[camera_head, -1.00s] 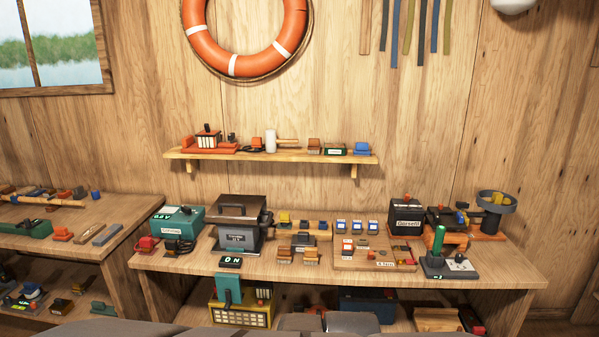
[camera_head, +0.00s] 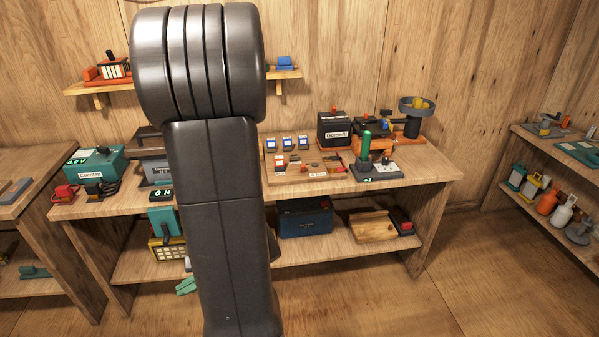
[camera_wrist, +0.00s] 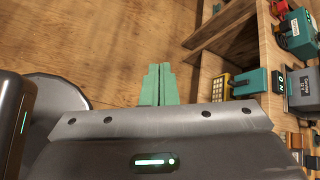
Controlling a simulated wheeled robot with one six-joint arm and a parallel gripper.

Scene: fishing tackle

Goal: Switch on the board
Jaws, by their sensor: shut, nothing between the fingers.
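The board (camera_head: 283,179) is a flat wooden panel on the bench, right of my arm in the head view. It carries small orange, white and dark parts and a white label at its front. Three small blue-and-white blocks (camera_head: 287,142) stand along its back. The parts are too small to tell which is a switch or how it is set. My gripper (camera_wrist: 158,84) has green fingers, shut together and empty, over the floor in front of the bench. In the head view, my arm hides most of it. I cannot make out the board in the wrist view.
Right of the board stands a dark base with a green upright handle (camera_head: 366,146). Behind it are a black labelled box (camera_head: 333,129) and a grey bowl-topped device (camera_head: 415,115). A teal box (camera_head: 95,163) is at bench left. A blue case (camera_head: 305,220) sits on the lower shelf. Floor ahead is clear.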

